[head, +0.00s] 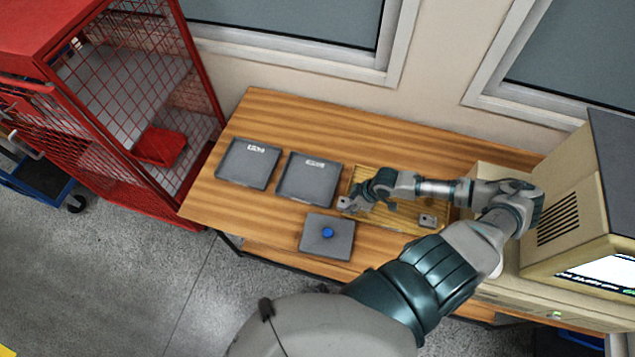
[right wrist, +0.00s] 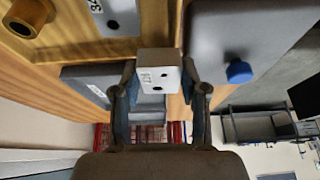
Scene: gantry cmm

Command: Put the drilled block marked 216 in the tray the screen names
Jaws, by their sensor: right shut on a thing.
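My right gripper (head: 356,200) is shut on a small grey drilled block (head: 346,205) at the left end of the wooden crate. In the right wrist view the block (right wrist: 157,72) sits between both fingers (right wrist: 160,95), with dark holes and a small label too blurred to read surely. Two dark grey trays, the left tray (head: 246,178) and the right tray (head: 306,190), stand left of the gripper with white labels I cannot read. The screen (head: 605,272) at the right edge is lit, its text unreadable. My left gripper is out of view.
The shallow wooden crate (head: 445,203) holds another labelled block (head: 427,220); a brass cylinder (right wrist: 25,18) shows in the wrist view. A grey plate (head: 315,243) with a blue knob (head: 327,233) lies in front. A red mesh cage (head: 150,110) stands left. Bare wood surrounds the trays.

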